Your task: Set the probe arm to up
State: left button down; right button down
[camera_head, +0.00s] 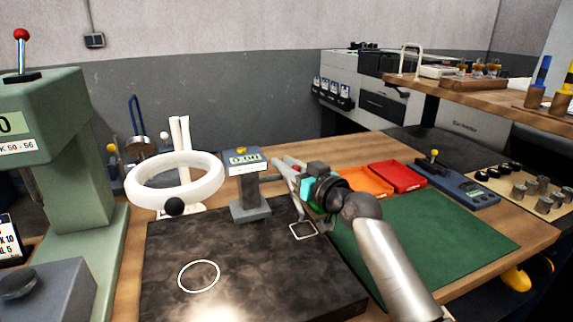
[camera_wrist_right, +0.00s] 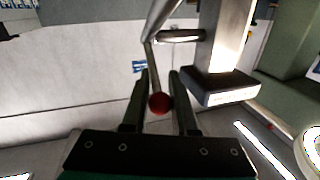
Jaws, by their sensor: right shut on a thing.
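The probe arm (camera_wrist_right: 152,68) is a thin grey rod with a red ball tip (camera_wrist_right: 159,104), seen in the right wrist view. The ball lies between the two dark fingers of my right gripper (camera_wrist_right: 161,98), which is shut on the probe arm. In the head view my right gripper (camera_head: 284,166) is just right of a grey gauge stand (camera_head: 249,190) with a lit display (camera_head: 245,158). There the gripper largely hides the probe arm, and I cannot tell its setting. My left gripper is not in view.
The gauge stands on a dark plate (camera_head: 240,285) marked with a white circle and square. A white ring lamp (camera_head: 135,192) is left of it. An orange tray (camera_head: 366,181), a red tray (camera_head: 398,176) and a green mat (camera_head: 450,232) lie to the right.

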dwell(0.8)
jog(key=g+h+p, duration=0.1)
jog(key=p, duration=0.3)
jog(key=w+g+h+p, duration=0.1)
jog(key=g+p, duration=0.1)
jog(key=p, duration=0.2)
jog(key=w+r+m+g+p, duration=0.1)
jog(key=p, duration=0.4)
jog(key=shift+w+a+g+h, duration=0.2)
jog(key=shift+a+g+h, duration=0.1)
jog(key=shift+a+h, duration=0.1)
jog(key=shift+w+f+g+p, duration=0.1)
jog(key=shift+w+g+p, duration=0.1)
jog(key=shift+g+p, duration=0.35)
jog(key=shift+a+g+h, duration=0.1)
jog(key=shift+g+h, duration=0.15)
jog(key=shift+h, duration=0.05)
